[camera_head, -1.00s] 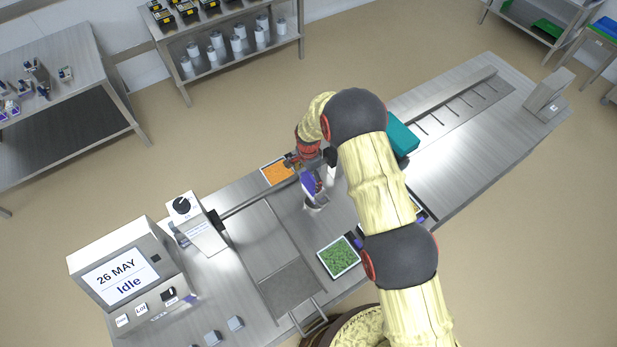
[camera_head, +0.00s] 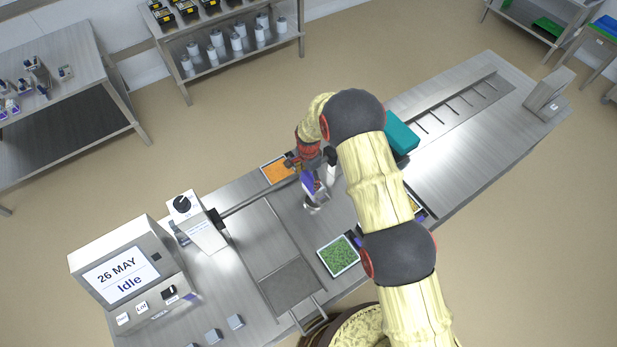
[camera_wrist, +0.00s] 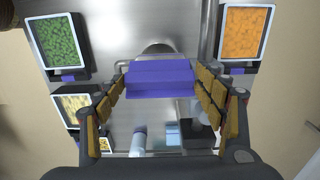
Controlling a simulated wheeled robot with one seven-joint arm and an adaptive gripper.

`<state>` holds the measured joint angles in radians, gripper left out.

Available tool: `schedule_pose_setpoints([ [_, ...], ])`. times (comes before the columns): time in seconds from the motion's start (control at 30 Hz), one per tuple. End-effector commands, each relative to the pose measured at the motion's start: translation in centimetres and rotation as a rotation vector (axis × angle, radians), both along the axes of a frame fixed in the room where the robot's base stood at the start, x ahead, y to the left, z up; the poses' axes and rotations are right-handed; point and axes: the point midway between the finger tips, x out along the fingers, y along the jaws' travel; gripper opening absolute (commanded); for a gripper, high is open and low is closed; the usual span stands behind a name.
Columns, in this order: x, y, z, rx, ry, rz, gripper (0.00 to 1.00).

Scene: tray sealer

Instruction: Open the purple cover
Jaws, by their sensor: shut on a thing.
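The purple cover (camera_wrist: 160,78) is in the middle of the wrist view, between the two fingers of my gripper (camera_wrist: 162,98). My gripper is shut on it. In the head view a small part of the purple cover (camera_head: 307,183) shows below my wrist, above the steel worktop, beside a shiny metal piece (camera_head: 317,200). My arm hides much of the area around my gripper (camera_head: 318,183) in that view, and I cannot tell how far the cover is tilted.
A tray of orange food (camera_head: 277,171) lies behind the bar (camera_head: 255,201), and a tray of green food (camera_head: 339,256) lies at the front. A pale-filled tray (camera_wrist: 75,109) shows in the wrist view. A teal box (camera_head: 402,134) stands right of my arm. The control box (camera_head: 125,275) reads Idle.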

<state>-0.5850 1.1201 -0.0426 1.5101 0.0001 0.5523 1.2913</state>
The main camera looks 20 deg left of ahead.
Motion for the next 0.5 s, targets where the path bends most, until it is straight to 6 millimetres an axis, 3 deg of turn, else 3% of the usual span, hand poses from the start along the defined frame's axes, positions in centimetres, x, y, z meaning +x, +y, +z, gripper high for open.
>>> schedule_pose_setpoints([
  [0.17, -0.13, -0.1, -0.1, -0.002, 0.003, -0.001, 0.45],
  [0.5, -0.39, 0.1, -0.34, -0.023, -0.021, 0.001, 0.45],
])
